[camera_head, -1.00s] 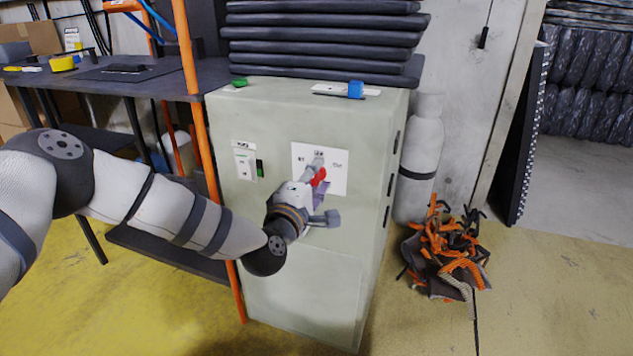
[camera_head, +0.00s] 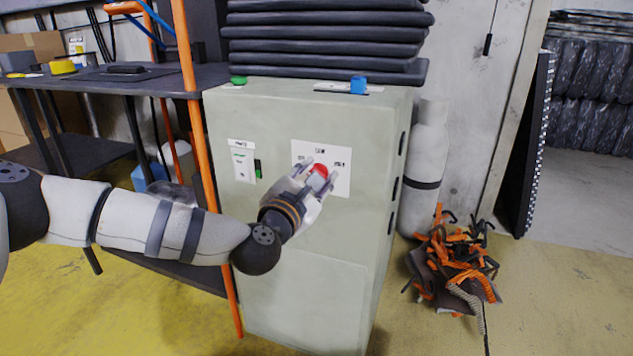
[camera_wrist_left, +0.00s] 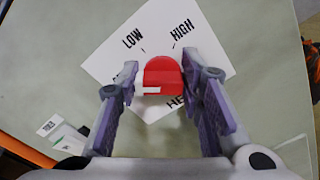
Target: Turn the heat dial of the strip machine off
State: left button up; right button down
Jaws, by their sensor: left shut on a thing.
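The strip machine (camera_head: 315,285) is a tall pale grey-green cabinet in the middle of the head view. Its red heat dial (camera_head: 319,171) sits on a white label plate (camera_head: 341,187) on the front. In the left wrist view the dial (camera_wrist_left: 164,72) has a white mark at its lower left. LOW and HIGH are printed above it; the lower lettering is partly hidden. My left gripper (camera_head: 321,169) is at the plate, one finger on each side of the dial, shut on it. The fingers also show in the wrist view (camera_wrist_left: 161,72). My right gripper is not in view.
A green button (camera_head: 239,81) and a blue knob (camera_head: 357,86) sit on the cabinet top, before stacked black slabs (camera_head: 325,45). A small switch panel (camera_head: 243,164) is left of the dial. An orange post (camera_head: 203,150) and a grey cylinder (camera_head: 424,165) flank the cabinet.

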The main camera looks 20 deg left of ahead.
pick_arm(q)
jog(key=shift+n+b, duration=0.35)
jog(key=shift+n, duration=0.45)
jog(key=shift+r, duration=0.1)
jog(key=o, duration=1.2)
jog(key=shift+c, duration=0.2)
jog(key=s, duration=1.2)
jog(key=shift+a, duration=0.25)
